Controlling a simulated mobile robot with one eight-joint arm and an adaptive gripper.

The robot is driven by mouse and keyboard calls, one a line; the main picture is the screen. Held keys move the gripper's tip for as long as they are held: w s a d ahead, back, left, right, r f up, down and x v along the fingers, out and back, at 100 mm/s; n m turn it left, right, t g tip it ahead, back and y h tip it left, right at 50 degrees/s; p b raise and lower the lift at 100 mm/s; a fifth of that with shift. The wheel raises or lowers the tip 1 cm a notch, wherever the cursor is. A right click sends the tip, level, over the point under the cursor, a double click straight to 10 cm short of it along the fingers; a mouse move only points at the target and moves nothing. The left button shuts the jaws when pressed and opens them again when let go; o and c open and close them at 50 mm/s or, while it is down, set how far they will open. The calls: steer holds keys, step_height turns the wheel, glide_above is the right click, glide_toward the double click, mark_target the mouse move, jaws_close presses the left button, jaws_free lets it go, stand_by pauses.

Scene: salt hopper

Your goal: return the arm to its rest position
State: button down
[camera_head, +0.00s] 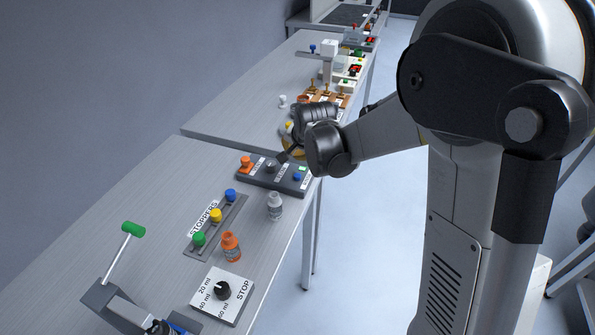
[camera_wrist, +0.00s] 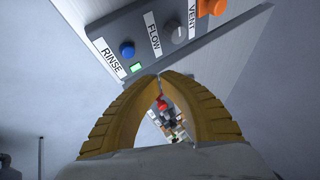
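My gripper (camera_wrist: 160,76) shows in the wrist view with its two yellow ribbed fingers curved together. Their tips meet or nearly meet, and nothing is held between them. In the head view my arm reaches in from the right over the bench edge, and the wrist hides most of the gripper. The grey control panel (camera_wrist: 118,30) lies beyond the fingertips in the wrist view, apart from them as far as I can tell. It carries a blue RINSE button (camera_wrist: 127,49), a grey FLOW knob (camera_wrist: 179,34) and an orange VENT knob (camera_wrist: 212,7).
The near bench (camera_head: 150,210) holds a stopper rack (camera_head: 215,228), a grey-white bottle (camera_head: 275,206), an orange bottle (camera_head: 231,246), a dial plate (camera_head: 222,292) and a green-handled lever (camera_head: 132,229). Taps and devices stand on the far bench (camera_head: 240,95). Floor right of the bench is open.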

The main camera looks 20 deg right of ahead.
stand_by(0.3)
steer(key=s+r+n, duration=0.3)
steer(key=s+r, duration=0.5)
steer(key=s, duration=0.5)
steer(key=s+n, duration=0.5)
steer(key=s, duration=1.2)
steer(key=shift+d+r+n, duration=0.15)
steer(key=shift+r+n, duration=0.15)
